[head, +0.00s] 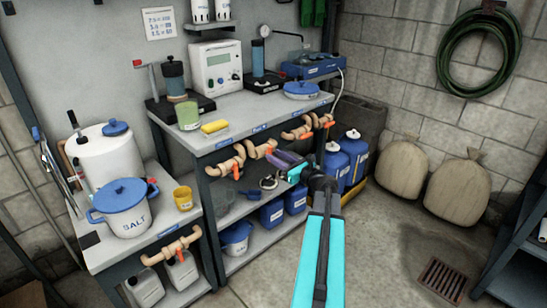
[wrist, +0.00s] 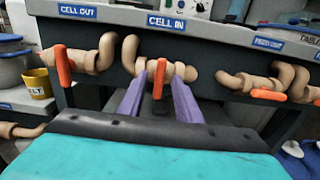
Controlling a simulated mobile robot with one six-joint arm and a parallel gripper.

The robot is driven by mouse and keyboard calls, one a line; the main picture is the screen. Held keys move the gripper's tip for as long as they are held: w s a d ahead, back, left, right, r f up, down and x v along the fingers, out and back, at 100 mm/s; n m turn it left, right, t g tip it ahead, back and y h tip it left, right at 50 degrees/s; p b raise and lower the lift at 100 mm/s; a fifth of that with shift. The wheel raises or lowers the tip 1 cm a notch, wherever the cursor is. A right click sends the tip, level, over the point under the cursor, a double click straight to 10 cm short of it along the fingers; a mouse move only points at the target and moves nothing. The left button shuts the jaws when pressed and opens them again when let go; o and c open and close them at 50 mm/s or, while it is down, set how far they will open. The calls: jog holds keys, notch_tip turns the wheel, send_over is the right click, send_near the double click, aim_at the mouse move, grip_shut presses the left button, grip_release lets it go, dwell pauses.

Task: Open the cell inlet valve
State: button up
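The cell inlet valve is a tan pipe valve (wrist: 187,73) with an orange lever (wrist: 160,73) under the blue CELL IN label (wrist: 166,22) on the bench front. Its lever stands about upright in the wrist view, across the pipe. The valve also shows in the head view (head: 256,152), partly near my fingers. My gripper (wrist: 159,82) has two purple fingers, open and spread to either side of the lever. It also shows in the head view (head: 276,159), reaching toward the bench front. I cannot tell whether the fingers touch the lever.
The CELL OUT valve lever (wrist: 63,66) is close on the left, about upright. Another valve lever (wrist: 268,95) on the right lies sideways. Blue jugs (head: 337,164) stand right of the bench. A salt pot (head: 122,207) is on the lower left table. The floor in front is clear.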

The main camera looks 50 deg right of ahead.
jog(key=shift+w, duration=0.8)
